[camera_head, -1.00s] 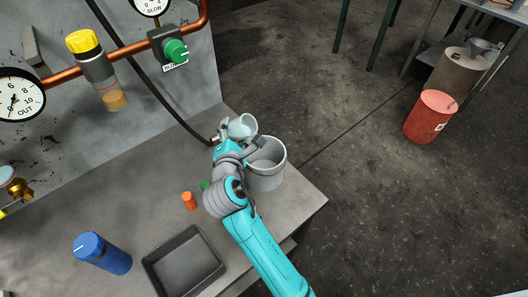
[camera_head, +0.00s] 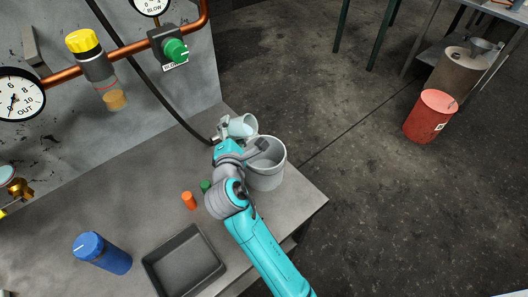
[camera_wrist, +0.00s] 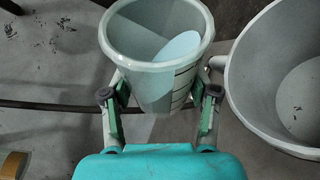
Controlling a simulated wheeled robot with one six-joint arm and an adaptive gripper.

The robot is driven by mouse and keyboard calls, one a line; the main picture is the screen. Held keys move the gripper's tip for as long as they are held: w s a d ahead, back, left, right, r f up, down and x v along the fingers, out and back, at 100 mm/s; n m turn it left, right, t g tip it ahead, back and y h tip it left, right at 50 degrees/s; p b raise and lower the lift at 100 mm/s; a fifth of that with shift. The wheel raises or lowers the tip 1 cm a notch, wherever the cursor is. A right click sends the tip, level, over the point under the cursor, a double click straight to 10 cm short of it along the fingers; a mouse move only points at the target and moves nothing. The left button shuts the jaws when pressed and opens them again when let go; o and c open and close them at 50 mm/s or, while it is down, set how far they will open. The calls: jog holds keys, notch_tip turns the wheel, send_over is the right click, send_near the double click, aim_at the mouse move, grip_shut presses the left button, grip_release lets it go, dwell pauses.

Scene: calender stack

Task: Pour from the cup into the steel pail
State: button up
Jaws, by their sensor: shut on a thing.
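My gripper (camera_wrist: 161,95) is shut on a pale grey-green cup (camera_wrist: 150,80), with one finger on each side of it. A light oval patch that looks like liquid shows inside the cup. In the head view the cup (camera_head: 238,128) is tilted, its mouth toward the right, above and behind the steel pail (camera_head: 267,178). The pail stands on the bench near its right corner. In the wrist view the pail (camera_wrist: 240,75) is just right of the cup, and its visible floor looks empty. My arm hides part of the pail's left side.
An orange cylinder (camera_head: 189,200) and a green one (camera_head: 205,186) stand left of my arm. A black tray (camera_head: 184,262) and a blue canister (camera_head: 102,253) are at the front. A panel with gauges and a copper pipe (camera_head: 130,48) rises at the back left.

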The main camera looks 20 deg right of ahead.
jog(key=shift+f+m, duration=0.1)
jog(key=shift+m, duration=0.5)
jog(key=shift+r+m+t, duration=0.5)
jog(key=shift+m+t, duration=0.1)
jog(key=shift+m, duration=0.1)
dwell(0.8)
jog(key=shift+s+d+f+m+t, duration=0.3)
jog(key=shift+s+d+m, duration=0.15)
jog(key=shift+m, duration=0.35)
dwell(0.5)
jog(key=shift+s+d+r+m+t+h+p, duration=0.15)
jog(key=shift+r+m+t+h+p, duration=0.2)
jog(key=shift+r+m, duration=0.35)
dwell(0.7)
jog(key=shift+d+f+m, duration=0.1)
jog(key=shift+f+m, duration=0.25)
jog(key=shift+m, duration=0.35)
jog(key=shift+r+n, duration=0.2)
jog(key=shift+n, duration=0.2)
jog(key=shift+a+f+n, duration=0.25)
jog(key=shift+f+n, duration=0.15)
jog(key=shift+n, duration=0.5)
jog(key=shift+w+a+n, duration=0.15)
jog(key=shift+w+n, duration=0.15)
jog(key=shift+n, duration=0.1)
